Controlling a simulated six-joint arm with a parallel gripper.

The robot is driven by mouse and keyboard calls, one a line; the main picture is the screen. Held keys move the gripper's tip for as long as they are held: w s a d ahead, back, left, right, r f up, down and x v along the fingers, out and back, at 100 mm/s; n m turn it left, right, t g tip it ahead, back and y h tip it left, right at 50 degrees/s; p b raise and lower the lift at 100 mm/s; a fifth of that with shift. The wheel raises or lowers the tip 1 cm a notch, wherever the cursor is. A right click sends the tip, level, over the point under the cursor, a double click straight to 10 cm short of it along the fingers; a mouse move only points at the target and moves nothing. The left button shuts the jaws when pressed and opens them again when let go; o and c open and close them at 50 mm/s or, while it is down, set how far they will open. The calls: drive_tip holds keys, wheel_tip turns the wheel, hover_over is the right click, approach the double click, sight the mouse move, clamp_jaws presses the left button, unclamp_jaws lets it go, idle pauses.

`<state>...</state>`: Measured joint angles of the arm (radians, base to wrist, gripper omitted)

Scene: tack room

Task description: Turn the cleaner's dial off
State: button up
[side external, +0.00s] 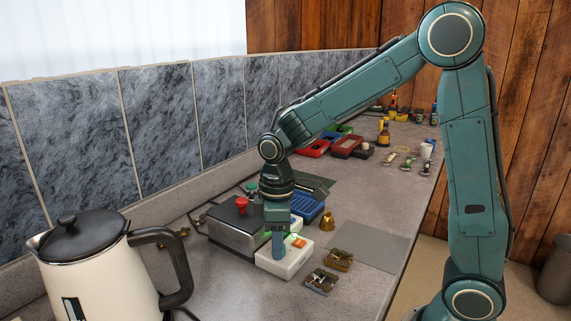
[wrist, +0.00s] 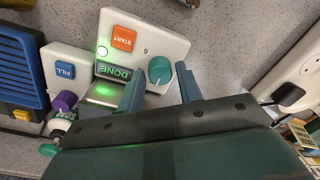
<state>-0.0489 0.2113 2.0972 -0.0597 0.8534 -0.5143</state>
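A white control box carries an orange START button (wrist: 123,38), a teal dial (wrist: 157,76) and a lit green DONE display (wrist: 114,72). A small green light glows beside the display. In the side view, the white box (side external: 291,265) stands on the counter under my gripper. My gripper (wrist: 158,92) is open, with one finger on each side of the teal dial in the wrist view; I cannot tell whether either finger touches it. A second white panel beside it has a blue FILL button (wrist: 65,70) and a purple dial (wrist: 65,101). Its label is partly hidden.
A grey metal box with a red knob (side external: 241,204) stands behind left of the gripper. A blue ribbed thing (side external: 309,206) and a brass bell (side external: 327,221) are close by. A kettle (side external: 110,270) stands at left. A grey mat (side external: 375,246) is bare.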

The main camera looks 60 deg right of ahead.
drive_tip(key=shift+r, duration=0.1)
wheel_tip(320, 180, up, 14)
drive_tip(key=shift+w+d+f, duration=0.15)
drive_tip(key=shift+d+f, duration=0.05)
drive_tip(key=shift+d, duration=0.1)
idle(0.6)
drive_tip(key=s+d+f+m+t, duration=0.1)
drive_tip(key=s+m+t, duration=0.4)
drive_tip(key=s, duration=1.2)
drive_tip(key=shift+s+d+f+m+t+h, duration=0.35)
drive_tip(key=shift+d+m, duration=0.3)
drive_tip(key=shift+m, duration=0.35)
drive_tip(key=shift+w, duration=0.1)
